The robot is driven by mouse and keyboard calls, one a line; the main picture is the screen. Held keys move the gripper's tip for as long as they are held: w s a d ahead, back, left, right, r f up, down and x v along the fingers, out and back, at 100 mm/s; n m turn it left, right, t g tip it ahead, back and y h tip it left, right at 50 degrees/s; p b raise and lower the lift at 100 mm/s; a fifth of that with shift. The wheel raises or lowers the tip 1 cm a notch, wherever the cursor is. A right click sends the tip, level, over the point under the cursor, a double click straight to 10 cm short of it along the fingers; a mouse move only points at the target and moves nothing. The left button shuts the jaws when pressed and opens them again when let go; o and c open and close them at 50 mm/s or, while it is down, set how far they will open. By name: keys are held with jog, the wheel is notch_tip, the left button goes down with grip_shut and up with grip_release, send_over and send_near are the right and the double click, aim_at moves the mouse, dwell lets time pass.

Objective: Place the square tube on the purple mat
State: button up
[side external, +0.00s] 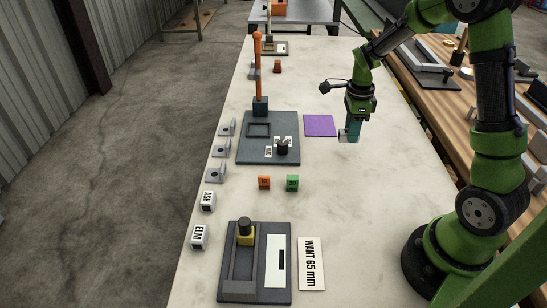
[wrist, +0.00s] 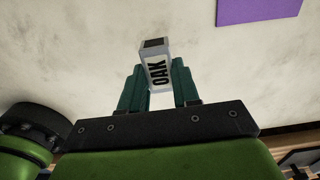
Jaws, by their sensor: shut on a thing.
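A light grey square tube with an OAK label (wrist: 155,68) and a dark open end is between the fingers of my gripper (wrist: 159,82) in the wrist view. In the side external view my gripper (side external: 351,132) points down over the table, and a small grey part of the tube (side external: 343,137) shows at its fingertips. The rest of the tube is hidden by the fingers. The flat purple mat (side external: 320,125) lies empty just left of my gripper; it also shows at the top right of the wrist view (wrist: 258,10). I cannot tell the tube's exact height above the table.
Two similar tubes, ASH (side external: 208,201) and ELM (side external: 199,237), stand at the table's left edge. A dark fixture plate (side external: 250,152) with an orange-handled clamp is left of the mat. An orange block (side external: 264,183) and green block (side external: 292,183) sit nearer.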

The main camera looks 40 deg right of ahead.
jog(key=w+d, duration=0.2)
jog(key=w, duration=0.2)
jog(key=w+d+f, duration=0.1)
jog(key=w+d, duration=0.1)
jog(key=w, duration=0.3)
jog(key=w+d, duration=0.2)
jog(key=w, duration=0.3)
jog(key=shift+w+f, duration=0.2)
jog(key=shift+w, duration=0.05)
jog(key=shift+f, duration=1.75)
jog(key=o, duration=0.6)
jog(key=shift+f, duration=0.15)
jog(key=o, duration=0.4)
jog(key=shift+o, duration=0.2)
